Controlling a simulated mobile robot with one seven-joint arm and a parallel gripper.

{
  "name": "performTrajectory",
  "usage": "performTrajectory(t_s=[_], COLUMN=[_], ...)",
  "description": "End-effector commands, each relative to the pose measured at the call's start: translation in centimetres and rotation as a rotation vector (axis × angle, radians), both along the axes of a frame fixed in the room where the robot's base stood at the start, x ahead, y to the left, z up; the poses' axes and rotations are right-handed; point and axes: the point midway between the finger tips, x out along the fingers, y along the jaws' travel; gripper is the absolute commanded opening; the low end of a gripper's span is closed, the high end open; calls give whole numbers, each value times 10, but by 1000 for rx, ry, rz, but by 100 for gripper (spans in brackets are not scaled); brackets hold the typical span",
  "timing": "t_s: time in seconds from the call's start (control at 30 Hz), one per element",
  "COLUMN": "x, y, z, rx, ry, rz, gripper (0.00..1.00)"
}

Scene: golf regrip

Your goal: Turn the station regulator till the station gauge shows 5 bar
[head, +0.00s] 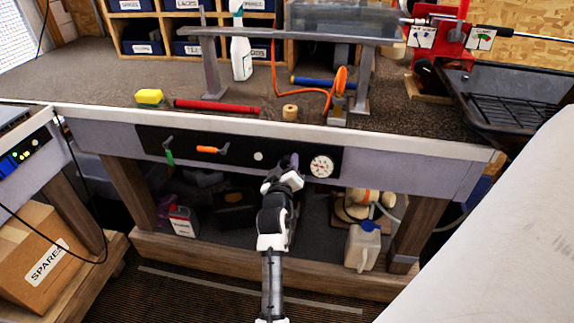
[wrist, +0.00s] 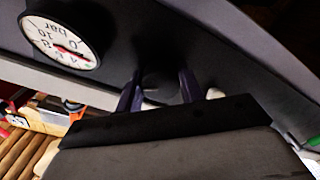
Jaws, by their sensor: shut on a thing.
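The station gauge (head: 321,166) is a round white dial on the black panel (head: 235,157) along the bench front. It shows larger in the wrist view (wrist: 62,38), tilted, with a red needle; its exact reading is too blurred to tell. My gripper (head: 294,163) is at the panel just left of the gauge. In the wrist view its two purplish fingers (wrist: 160,90) stand on either side of the dark round regulator knob (wrist: 157,84) and are shut on it. The gripper hides most of the knob in the head view.
A green-handled lever (head: 169,156), an orange handle (head: 208,150) and a pale round button (head: 258,156) sit left on the panel. A red tube (head: 215,106) and a yellow sponge (head: 149,97) lie on the bench above. A white jug (head: 363,247) stands below.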

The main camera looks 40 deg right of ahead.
Motion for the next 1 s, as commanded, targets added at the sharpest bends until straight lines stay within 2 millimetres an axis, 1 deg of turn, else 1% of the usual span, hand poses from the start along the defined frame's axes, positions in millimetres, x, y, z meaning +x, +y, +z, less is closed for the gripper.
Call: performTrajectory(t_s=[0.17,0.37,1.0], x=[0,1,2], y=[1,1,2], z=[-1,-2,-4], rx=[21,88,471], ry=[-26,-106,-551], rz=[1,3,4], gripper=[15,15,15])
